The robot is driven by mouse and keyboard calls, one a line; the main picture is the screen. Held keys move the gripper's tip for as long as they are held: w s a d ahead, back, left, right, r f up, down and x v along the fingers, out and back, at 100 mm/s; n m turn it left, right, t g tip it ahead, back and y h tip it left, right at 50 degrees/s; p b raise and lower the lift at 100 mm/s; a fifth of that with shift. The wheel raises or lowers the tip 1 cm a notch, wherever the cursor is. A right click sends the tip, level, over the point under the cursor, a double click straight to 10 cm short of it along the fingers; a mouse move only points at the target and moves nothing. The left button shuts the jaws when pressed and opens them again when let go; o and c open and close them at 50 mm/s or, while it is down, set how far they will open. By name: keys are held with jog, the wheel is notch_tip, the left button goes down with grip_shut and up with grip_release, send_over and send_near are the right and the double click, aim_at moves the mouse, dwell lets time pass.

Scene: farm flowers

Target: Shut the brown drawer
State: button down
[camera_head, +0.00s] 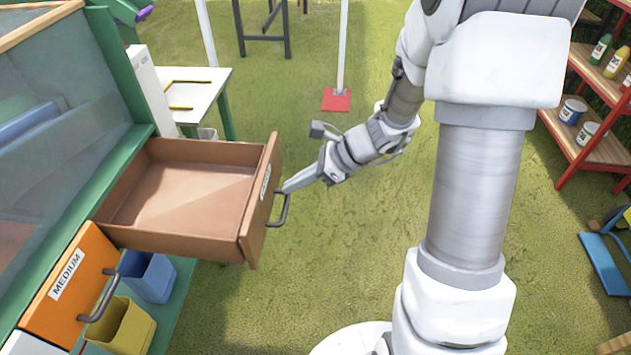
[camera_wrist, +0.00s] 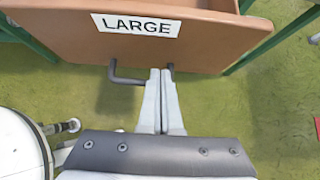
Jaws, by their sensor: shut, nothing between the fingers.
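The brown drawer (camera_head: 185,194) stands pulled out from the green cabinet in the head view, and its inside looks empty. Its front carries a LARGE label, clear in the wrist view (camera_wrist: 138,25), and a dark bar handle (camera_head: 279,210). My gripper (camera_head: 284,188) is shut, with its fingertips right at the handle and the drawer front. In the wrist view the closed fingers (camera_wrist: 160,72) point at the front below the label and overlap the handle (camera_wrist: 122,75). I cannot tell whether they touch the front.
An orange drawer (camera_head: 72,285) marked MEDIUM sits below left. A blue bin (camera_head: 148,275) and a yellow bin (camera_head: 122,328) are under the brown drawer. A white table (camera_head: 195,95) stands behind, and a red shelf (camera_head: 590,145) at right. Grass between is open.

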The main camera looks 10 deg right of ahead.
jog(key=shift+w+a, duration=0.2)
jog(key=shift+a, duration=0.3)
jog(key=shift+w+a, duration=0.2)
jog(key=shift+a, duration=0.25)
jog(key=shift+a, duration=0.1)
jog(key=shift+w+a, duration=0.1)
jog(key=shift+a, duration=0.15)
jog(key=p, duration=0.4)
send_over(164, 191)
jog(key=shift+d+r, duration=0.1)
jog(key=shift+d, duration=0.2)
jog(key=shift+a+r, duration=0.1)
jog(key=shift+a, duration=0.15)
jog(key=shift+a, duration=0.1)
